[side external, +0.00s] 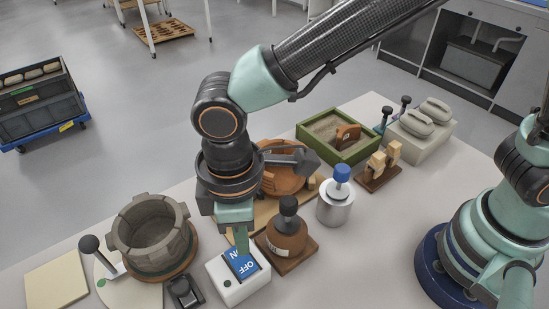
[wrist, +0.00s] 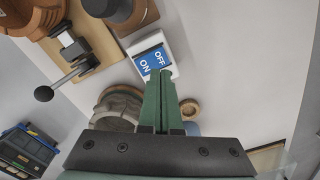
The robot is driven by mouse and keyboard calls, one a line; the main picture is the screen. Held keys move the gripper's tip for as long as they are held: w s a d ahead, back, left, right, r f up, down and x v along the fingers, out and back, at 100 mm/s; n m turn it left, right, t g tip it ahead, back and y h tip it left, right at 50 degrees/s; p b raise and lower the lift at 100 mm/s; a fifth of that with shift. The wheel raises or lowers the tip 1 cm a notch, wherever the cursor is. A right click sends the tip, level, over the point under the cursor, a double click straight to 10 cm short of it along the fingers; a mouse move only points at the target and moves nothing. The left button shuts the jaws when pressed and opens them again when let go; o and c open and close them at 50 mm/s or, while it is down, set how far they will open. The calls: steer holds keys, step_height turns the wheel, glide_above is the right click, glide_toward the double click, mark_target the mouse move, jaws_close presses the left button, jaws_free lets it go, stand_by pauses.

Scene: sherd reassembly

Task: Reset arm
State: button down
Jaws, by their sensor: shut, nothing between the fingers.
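My gripper (side external: 241,243) points down with its green fingers shut and empty. Its tips are at the blue ON/OFF rocker of a white switch box (side external: 232,285) on the table. In the wrist view the shut fingers (wrist: 161,78) reach to the edge of the switch's blue rocker (wrist: 151,60). I cannot tell whether the tips touch the rocker. My arm comes in from the upper right and bends down at the wrist, above the middle of the table.
A grey sherd pot (side external: 150,232) stands left of the gripper. A brown jar (side external: 286,241) with a dark stopper is close on its right, then a silver can (side external: 335,205) with a blue cap. A green sand tray (side external: 342,154) is behind.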

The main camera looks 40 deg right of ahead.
steer(key=w+d+r+m+t+y, duration=0.15)
steer(key=w+d+r+m, duration=0.3)
steer(key=d, duration=0.75)
steer(key=w+d+r+m+t, duration=0.2)
steer(key=w+d+r+m, duration=0.3)
steer(key=d, duration=0.7)
steer(key=s+d+r+m+t+h, duration=0.1)
steer(key=s+d, duration=0.3)
steer(key=d, duration=0.4)
steer(key=shift+s+d+r+m+t, duration=0.2)
steer(key=shift+d+r+m+t, duration=0.1)
steer(key=shift+r+m+t, duration=0.4)
steer(key=shift+f+h, duration=0.1)
steer(key=shift+h, duration=0.15)
